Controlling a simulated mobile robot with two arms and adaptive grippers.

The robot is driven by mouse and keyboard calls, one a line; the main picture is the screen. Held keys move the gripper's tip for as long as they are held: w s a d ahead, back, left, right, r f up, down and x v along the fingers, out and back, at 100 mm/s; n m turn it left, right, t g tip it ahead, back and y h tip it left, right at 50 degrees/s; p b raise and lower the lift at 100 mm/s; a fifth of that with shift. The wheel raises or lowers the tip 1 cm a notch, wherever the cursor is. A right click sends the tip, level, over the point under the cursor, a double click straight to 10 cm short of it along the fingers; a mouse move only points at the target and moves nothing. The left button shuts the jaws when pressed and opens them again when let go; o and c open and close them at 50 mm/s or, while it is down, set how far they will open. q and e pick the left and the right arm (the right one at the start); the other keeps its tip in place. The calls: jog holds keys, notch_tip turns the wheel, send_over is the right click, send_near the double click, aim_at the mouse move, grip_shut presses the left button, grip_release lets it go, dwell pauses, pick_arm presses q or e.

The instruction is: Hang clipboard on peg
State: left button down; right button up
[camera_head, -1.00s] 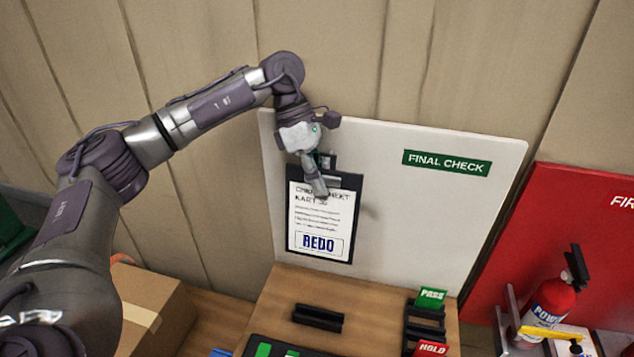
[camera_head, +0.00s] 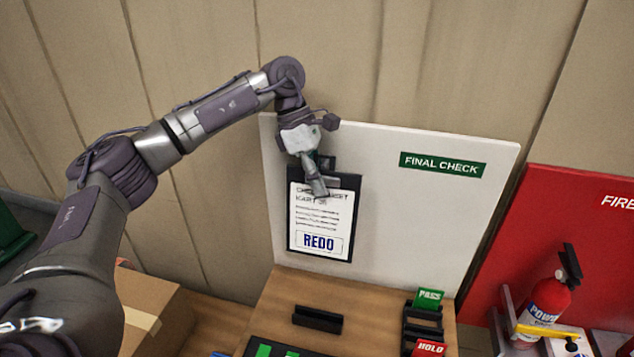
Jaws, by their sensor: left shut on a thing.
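The clipboard (camera_head: 321,224) is black with a white sheet marked REDO. It is upright in front of the left part of the white FINAL CHECK board (camera_head: 420,220). My left gripper (camera_head: 318,188) is shut on the clipboard near its top, with its fingers over the upper part of the sheet. The peg is not visible, and I cannot tell whether the clipboard hangs on it. My right gripper is not in view.
A wooden bench (camera_head: 375,318) below the board carries a black holder (camera_head: 318,319) and a rack with green PASS (camera_head: 429,298) and red HOLD (camera_head: 430,348) cards. A cardboard box (camera_head: 150,303) stands left. A fire extinguisher (camera_head: 548,300) stands right, before a red panel.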

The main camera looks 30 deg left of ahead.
pick_arm(q)
jog(key=shift+f, duration=0.3)
jog(key=c, duration=1.1)
grip_release()
jog(key=shift+a, duration=0.1)
jog(key=v, duration=1.2)
jog(key=shift+r, duration=0.35)
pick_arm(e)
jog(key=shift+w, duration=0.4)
